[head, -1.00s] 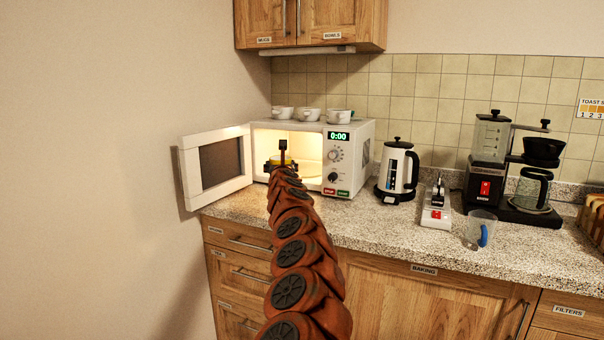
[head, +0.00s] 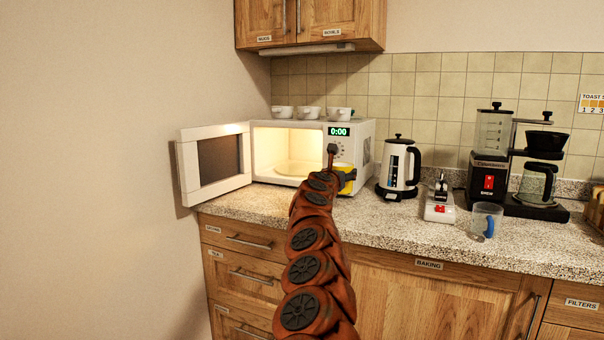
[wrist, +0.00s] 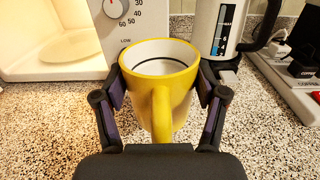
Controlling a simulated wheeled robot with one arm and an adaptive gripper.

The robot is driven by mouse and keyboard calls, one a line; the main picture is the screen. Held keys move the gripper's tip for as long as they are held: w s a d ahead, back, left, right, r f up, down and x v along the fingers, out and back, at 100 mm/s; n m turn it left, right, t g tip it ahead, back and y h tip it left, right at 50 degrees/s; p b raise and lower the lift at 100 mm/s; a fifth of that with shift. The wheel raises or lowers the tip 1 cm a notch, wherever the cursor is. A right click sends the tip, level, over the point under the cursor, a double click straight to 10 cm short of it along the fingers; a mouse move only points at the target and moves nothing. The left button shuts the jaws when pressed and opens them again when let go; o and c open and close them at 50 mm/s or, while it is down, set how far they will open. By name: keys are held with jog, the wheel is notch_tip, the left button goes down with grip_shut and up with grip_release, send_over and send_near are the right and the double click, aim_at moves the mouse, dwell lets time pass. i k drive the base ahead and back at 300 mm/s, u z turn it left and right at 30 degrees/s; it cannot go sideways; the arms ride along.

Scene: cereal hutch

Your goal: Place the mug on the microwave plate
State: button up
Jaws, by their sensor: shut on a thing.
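My gripper (wrist: 160,92) is shut on a yellow mug (wrist: 178,85) with a white inside, one finger on each side, handle toward the wrist camera. The mug is upright in front of the microwave's control panel, and its yellow side (head: 348,183) shows partly behind my arm in the head view. The microwave (head: 363,130) stands open, with its door (head: 187,170) swung out to the left. Its round plate (head: 297,168) is lit and bare; it also shows at the left of the wrist view (wrist: 72,47).
A kettle (head: 398,165) stands just right of the microwave. White cups (head: 310,113) sit on top of the microwave.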

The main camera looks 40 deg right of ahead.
aim_at(301, 169)
jog(key=i, duration=1)
